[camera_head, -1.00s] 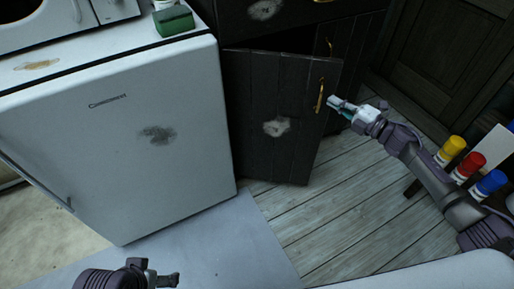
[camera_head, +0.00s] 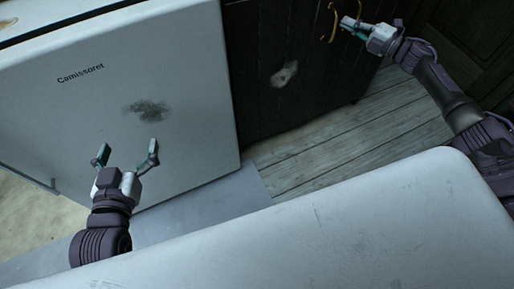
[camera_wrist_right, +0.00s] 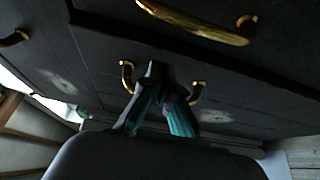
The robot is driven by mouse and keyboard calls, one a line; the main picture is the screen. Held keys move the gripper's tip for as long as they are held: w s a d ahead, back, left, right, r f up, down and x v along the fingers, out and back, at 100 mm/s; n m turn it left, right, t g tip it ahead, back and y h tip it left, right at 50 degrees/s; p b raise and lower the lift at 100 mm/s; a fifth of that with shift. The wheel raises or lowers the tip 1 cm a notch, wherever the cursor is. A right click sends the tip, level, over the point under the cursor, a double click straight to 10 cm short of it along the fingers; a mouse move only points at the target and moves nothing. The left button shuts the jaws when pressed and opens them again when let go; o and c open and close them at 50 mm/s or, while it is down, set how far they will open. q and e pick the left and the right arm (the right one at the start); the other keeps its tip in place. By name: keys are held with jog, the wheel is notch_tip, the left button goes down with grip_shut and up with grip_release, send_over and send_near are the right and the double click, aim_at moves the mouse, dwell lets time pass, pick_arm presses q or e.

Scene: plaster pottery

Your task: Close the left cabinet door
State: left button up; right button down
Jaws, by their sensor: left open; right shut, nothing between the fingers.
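The left cabinet door (camera_head: 262,45) is dark wood with a pale worn patch and a brass handle (camera_head: 332,22). It looks flush or nearly flush with the cabinet front. In the right wrist view, the left door (camera_wrist_right: 85,62) and the right door (camera_wrist_right: 235,118) lie about level, each with a brass handle. My right gripper (camera_head: 346,22) is shut and empty, close to the door fronts between the two handles; I cannot tell whether it touches. My left gripper (camera_head: 128,152) is open and empty in front of the white fridge.
The white fridge (camera_head: 195,85) stands directly left of the cabinet. A drawer with a long brass handle (camera_wrist_right: 190,22) is above the doors. The wooden floor (camera_head: 345,135) before the cabinet is clear. A pale surface fills the bottom of the head view.

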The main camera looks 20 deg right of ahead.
pick_arm(q)
jog(key=shift+w+a+r, duration=0.1)
jog(key=shift+w+r, duration=0.1)
jog(key=shift+r, duration=0.2)
pick_arm(e)
jog(key=shift+w+d, duration=0.1)
jog(key=shift+w, duration=0.35)
